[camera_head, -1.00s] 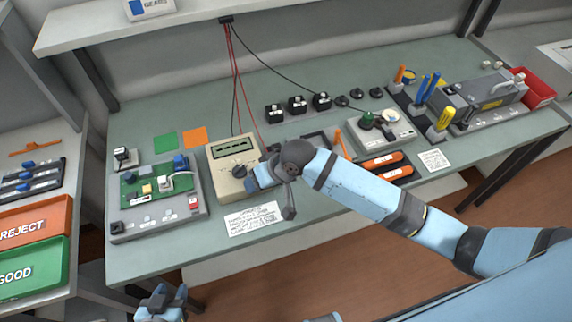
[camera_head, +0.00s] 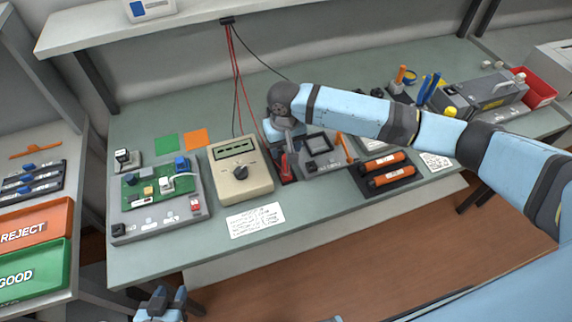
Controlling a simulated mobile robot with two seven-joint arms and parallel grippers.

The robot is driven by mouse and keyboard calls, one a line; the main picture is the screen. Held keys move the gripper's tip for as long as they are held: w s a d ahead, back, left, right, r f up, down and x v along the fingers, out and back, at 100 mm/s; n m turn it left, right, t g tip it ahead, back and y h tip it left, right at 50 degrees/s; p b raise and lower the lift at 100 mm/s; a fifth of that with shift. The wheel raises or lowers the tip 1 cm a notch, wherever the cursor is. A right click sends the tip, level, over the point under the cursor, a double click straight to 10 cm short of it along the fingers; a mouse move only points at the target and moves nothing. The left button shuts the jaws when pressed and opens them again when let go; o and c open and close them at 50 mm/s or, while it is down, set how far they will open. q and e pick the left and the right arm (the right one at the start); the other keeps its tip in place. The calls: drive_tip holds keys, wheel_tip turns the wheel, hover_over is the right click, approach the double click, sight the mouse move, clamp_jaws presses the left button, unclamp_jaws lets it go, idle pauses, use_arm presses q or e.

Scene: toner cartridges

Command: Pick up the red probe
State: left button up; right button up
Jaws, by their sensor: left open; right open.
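The red probe (camera_head: 286,168) stands in a dark holder just right of the beige multimeter (camera_head: 241,172) on the green-grey bench. My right gripper (camera_head: 283,146) hangs from above at the probe's upper end, with its jaws open. The probe's top is partly hidden by the gripper, and I cannot tell whether they touch. My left gripper (camera_head: 161,302) is open and empty at the bottom of the view, in front of the bench.
A grey tester with a green circuit board (camera_head: 152,190) stands left of the multimeter. A grey fixture (camera_head: 320,160) sits close to the probe's right. Orange cartridges (camera_head: 390,178) lie farther right. Cables (camera_head: 238,80) hang from the shelf behind.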

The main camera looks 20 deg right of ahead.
sight(286, 167)
drive_tip(key=shift+w+d+f+p, duration=0.1)
drive_tip(key=shift+f+p, duration=0.15)
drive_tip(key=shift+f, duration=1.5)
drive_tip(key=shift+d+f+p, duration=0.1)
drive_tip(key=shift+f+p, duration=0.15)
drive_tip(key=shift+f, duration=1.45)
clamp_jaws()
drive_tip(key=shift+r, duration=0.1)
